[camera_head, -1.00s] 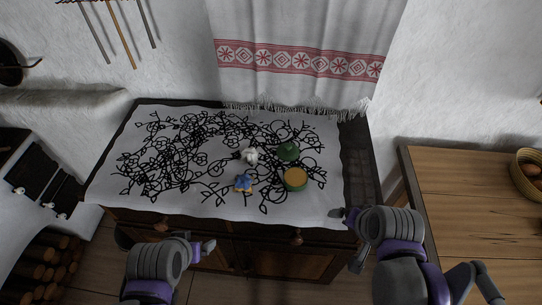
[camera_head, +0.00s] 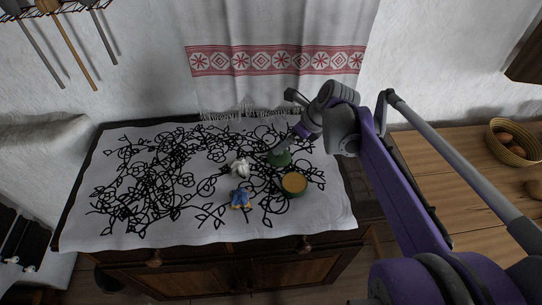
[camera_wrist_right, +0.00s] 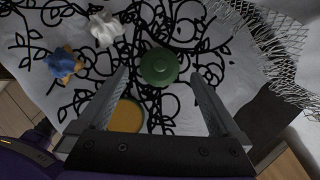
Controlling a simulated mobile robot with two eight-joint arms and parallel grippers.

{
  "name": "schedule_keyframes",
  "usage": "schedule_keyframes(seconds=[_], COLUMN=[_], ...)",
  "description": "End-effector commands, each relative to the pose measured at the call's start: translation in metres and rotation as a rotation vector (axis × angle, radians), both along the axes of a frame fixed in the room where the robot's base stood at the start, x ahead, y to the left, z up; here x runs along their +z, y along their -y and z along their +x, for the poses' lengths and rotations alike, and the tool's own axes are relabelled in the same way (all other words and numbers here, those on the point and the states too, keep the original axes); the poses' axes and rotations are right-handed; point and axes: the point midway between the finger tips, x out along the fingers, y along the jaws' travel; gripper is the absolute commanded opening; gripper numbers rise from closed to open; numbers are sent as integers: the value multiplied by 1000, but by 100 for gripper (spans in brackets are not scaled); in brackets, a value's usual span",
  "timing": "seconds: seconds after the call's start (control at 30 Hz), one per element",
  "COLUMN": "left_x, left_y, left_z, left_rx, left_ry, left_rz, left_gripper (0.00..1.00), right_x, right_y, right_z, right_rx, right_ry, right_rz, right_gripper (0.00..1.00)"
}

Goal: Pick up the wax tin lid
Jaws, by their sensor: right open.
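The wax tin lid (camera_head: 281,159) is round and green with a small knob. It lies on the embroidered cloth, just behind the open wax tin (camera_head: 294,184), which is green with yellow-orange wax. My right gripper (camera_head: 279,149) reaches over the lid from behind the tin and partly hides it. In the right wrist view the lid (camera_wrist_right: 159,67) shows between the two parted fingers of my right gripper (camera_wrist_right: 159,75), which is empty. The tin (camera_wrist_right: 126,115) is partly hidden by a finger there. My left gripper is out of view.
A white crumpled-looking item (camera_head: 240,167) and a blue-and-tan item (camera_head: 240,198) lie left of the tin. The white cloth (camera_head: 330,215) covers the cabinet top. A fringed curtain (camera_head: 275,90) hangs behind. A basket (camera_head: 512,143) stands on the wooden table at right.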

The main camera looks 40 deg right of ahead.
Motion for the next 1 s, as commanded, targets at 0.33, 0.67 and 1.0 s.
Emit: schedule_keyframes(seconds=[0.33, 0.67, 1.0], left_x=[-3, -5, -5], left_y=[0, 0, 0], left_z=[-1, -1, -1], left_rx=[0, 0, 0], left_ry=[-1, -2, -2], left_rz=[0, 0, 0], left_gripper=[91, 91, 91], right_x=[-33, -72, -74], right_y=[-5, -8, -9], right_z=[16, 32, 33], right_rx=[3, 5, 4], right_ry=[0, 1, 0], right_rz=[-2, -4, -4], right_gripper=[100, 100, 86])
